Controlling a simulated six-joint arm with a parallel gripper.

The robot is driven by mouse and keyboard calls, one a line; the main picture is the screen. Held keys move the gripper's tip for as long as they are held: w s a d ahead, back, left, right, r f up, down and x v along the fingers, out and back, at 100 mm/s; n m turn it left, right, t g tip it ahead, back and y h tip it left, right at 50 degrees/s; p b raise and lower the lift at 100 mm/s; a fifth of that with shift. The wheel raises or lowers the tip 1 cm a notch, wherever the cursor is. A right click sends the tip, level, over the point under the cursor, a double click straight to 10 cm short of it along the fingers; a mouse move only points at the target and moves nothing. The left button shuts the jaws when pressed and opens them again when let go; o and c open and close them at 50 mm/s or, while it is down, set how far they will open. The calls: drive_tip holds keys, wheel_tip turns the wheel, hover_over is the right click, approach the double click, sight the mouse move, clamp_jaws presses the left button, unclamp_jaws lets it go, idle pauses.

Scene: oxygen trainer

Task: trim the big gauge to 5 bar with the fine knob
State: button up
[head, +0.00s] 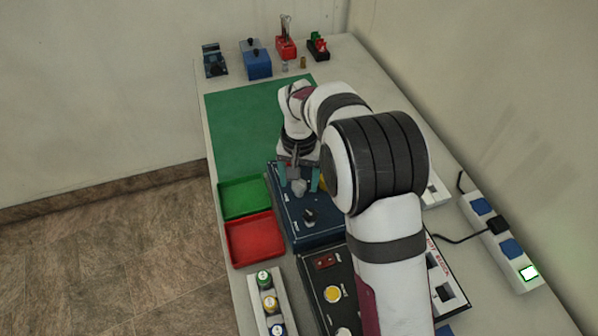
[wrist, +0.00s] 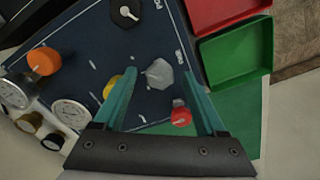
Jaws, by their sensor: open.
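My gripper (head: 298,179) is open above the dark blue panel (head: 316,236), pointing down. In the wrist view, a grey faceted knob (wrist: 159,74) sits between the tips of my teal fingers (wrist: 161,76); I cannot tell whether they touch it. A red knob (wrist: 181,115) shows farther back between the fingers. A yellow knob (wrist: 109,88) is just beside the left finger, partly hidden. Two white dial gauges, one (wrist: 72,113) nearer and one (wrist: 14,93) at the left edge, have readings too small to tell. Which knob is labelled fine is not legible.
An orange knob (wrist: 44,61) and a black knob (wrist: 125,12) are also on the panel. Green (head: 244,198) and red (head: 255,240) trays lie left of it. A black switch box (head: 324,287) stands in front. The green mat (head: 238,130) behind is clear.

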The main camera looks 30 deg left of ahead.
sight(299, 184)
wheel_tip(299, 184, up, 16)
drive_tip(key=shift+f, duration=0.15)
drive_tip(key=s+d+r+m, duration=0.15)
drive_tip(key=s+d, duration=0.25)
drive_tip(key=d, duration=0.4)
drive_tip(key=s+d+m+y, duration=0.1)
drive_tip(key=s+d+m, duration=0.1)
drive_tip(key=s+d, duration=0.4)
drive_tip(key=s+d+r+m, duration=0.1)
drive_tip(key=s+d+m, duration=0.15)
drive_tip(key=d, duration=0.65)
drive_tip(key=s+d+f+m, duration=0.2)
drive_tip(key=s+d+f, duration=0.2)
drive_tip(key=s, duration=0.6)
drive_tip(key=shift+s+f+m+y, duration=0.3)
drive_tip(key=shift+f+y, duration=0.1)
drive_tip(key=shift+f, duration=0.35)
drive_tip(key=shift+w, duration=0.1)
